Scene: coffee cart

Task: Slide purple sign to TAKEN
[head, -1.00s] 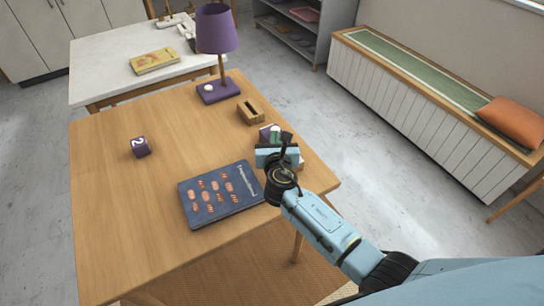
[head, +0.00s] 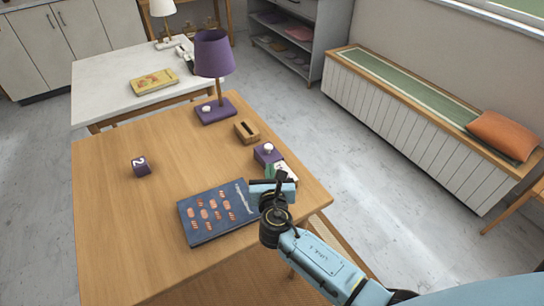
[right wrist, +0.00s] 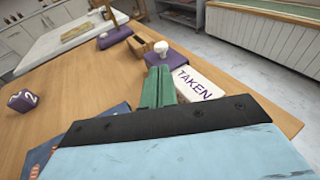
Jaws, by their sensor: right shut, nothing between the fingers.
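The purple sign slider (head: 266,153) has a white knob and sits at the far end of a pale sign plate (head: 287,171) on the wooden table's right side. In the right wrist view the purple slider (right wrist: 170,58) lies beyond the plate's uncovered word TAKEN (right wrist: 195,84). My right gripper (head: 270,172) is shut and empty, on the near side of the slider and beside the plate. Its green fingers (right wrist: 158,86) are together, and overlap the slider's near edge in the wrist view; I cannot tell whether they touch it. My left gripper is not in view.
A slotted wooden box (head: 246,132) and a purple lamp (head: 214,110) stand behind the sign. A dark blue book (head: 217,213) lies left of my gripper. A purple number cube (head: 141,167) is farther left. The table's left middle is clear.

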